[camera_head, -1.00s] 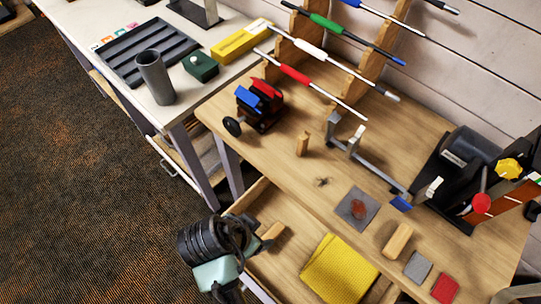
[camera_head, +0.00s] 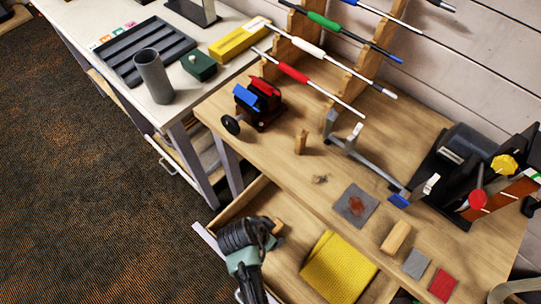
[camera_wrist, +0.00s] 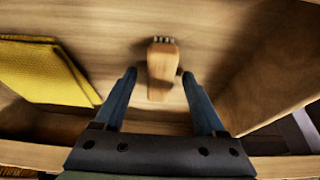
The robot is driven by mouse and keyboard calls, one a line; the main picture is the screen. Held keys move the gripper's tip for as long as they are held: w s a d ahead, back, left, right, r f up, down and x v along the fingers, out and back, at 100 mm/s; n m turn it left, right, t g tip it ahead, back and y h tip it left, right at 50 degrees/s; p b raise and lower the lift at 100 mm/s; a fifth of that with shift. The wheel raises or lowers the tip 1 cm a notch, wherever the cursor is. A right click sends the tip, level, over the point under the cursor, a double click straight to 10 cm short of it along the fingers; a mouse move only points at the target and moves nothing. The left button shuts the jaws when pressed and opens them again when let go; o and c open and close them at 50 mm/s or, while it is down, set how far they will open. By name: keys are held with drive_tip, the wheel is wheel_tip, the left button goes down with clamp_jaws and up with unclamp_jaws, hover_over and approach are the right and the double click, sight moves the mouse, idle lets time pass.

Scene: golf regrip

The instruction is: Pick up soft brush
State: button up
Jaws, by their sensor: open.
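A small wooden brush (camera_wrist: 161,70) with a row of short bristle tufts at its far end lies in the open drawer. In the head view only a bit of the brush (camera_head: 278,228) shows past my wrist. My gripper (camera_wrist: 159,76) is open above the drawer, with one blue finger on each side of the brush. I see a gap on the left; the right finger looks closer to the brush. I cannot tell whether the fingertips are down at its height. In the head view my wrist hides the fingers.
A folded yellow cloth (camera_head: 338,268) lies in the drawer, right of the brush in the head view. The drawer's side wall (camera_wrist: 275,65) is close on the right in the wrist view. The wooden workbench (camera_head: 270,165) with a red and blue vise (camera_head: 258,104) stands behind.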

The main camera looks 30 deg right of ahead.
drive_tip(key=shift+f, duration=0.15)
clamp_jaws()
idle(0.4)
wheel_tip(320, 180, up, 10)
drive_tip(key=shift+r, duration=0.1)
idle(0.4)
drive_tip(key=shift+d, duration=0.1)
